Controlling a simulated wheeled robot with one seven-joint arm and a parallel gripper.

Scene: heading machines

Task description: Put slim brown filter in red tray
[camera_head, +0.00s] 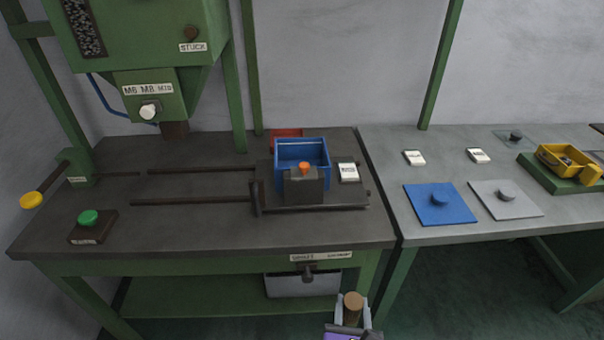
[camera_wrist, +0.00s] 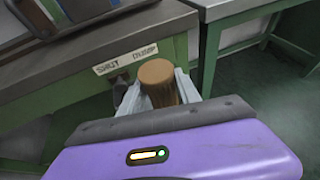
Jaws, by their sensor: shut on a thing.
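The slim brown filter (camera_head: 352,307) is an upright cylinder with a lighter tan top. My gripper (camera_head: 352,302) is shut on it, with a pale finger on either side, low in front of the machine bench in the head view. In the wrist view the filter (camera_wrist: 160,85) stands between the fingers, near the bench's front edge. A red tray (camera_head: 286,133) shows at the back of the machine bench. It is mostly hidden behind a blue bin (camera_head: 302,150), and its inside is not visible.
A dark block with an orange knob (camera_head: 304,167) stands in front of the blue bin. A handle sticks out below the labelled front edge (camera_head: 320,256). The right table (camera_head: 400,160) holds blue and grey plates and a yellow bin (camera_head: 567,163). The bench's middle front is mostly clear.

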